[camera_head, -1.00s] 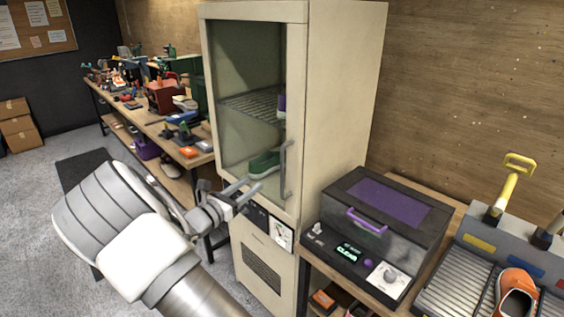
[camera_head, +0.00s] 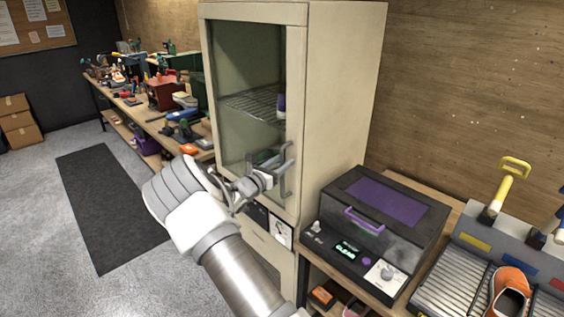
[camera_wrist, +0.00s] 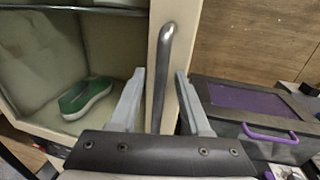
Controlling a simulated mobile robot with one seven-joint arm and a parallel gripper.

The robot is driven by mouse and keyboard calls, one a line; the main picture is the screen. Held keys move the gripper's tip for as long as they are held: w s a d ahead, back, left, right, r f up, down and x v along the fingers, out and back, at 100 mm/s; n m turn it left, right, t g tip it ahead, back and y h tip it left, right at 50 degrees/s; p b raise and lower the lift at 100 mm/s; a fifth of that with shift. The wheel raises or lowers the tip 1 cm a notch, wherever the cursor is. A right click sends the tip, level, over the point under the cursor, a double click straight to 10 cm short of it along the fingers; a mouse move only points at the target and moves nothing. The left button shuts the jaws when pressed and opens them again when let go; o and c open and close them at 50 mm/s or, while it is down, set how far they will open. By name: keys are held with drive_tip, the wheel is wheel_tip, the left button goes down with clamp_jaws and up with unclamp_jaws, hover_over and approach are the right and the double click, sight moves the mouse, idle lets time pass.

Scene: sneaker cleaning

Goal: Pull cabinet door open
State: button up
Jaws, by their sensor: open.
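The cream cabinet (camera_head: 345,90) stands upright in the middle of the head view. Its glass-fronted door (camera_head: 240,55) looks shut. A grey vertical bar handle (camera_head: 286,170) is on the door's right side; it also shows in the wrist view (camera_wrist: 162,75). My gripper (camera_head: 278,166) is open at the handle's height. In the wrist view, the handle stands between the two spread fingers (camera_wrist: 158,100), with room on both sides. A green shoe (camera_wrist: 86,97) sits on the cabinet floor; in the head view my gripper largely hides it.
A black machine with a purple lid panel (camera_head: 380,205) stands on a bench right of the cabinet. An orange shoe (camera_head: 510,290) lies on a ribbed tray further right. A cluttered workbench (camera_head: 150,115) is at the left. The floor around the dark mat (camera_head: 105,200) is clear.

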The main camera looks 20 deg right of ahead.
clamp_jaws()
idle(1.4)
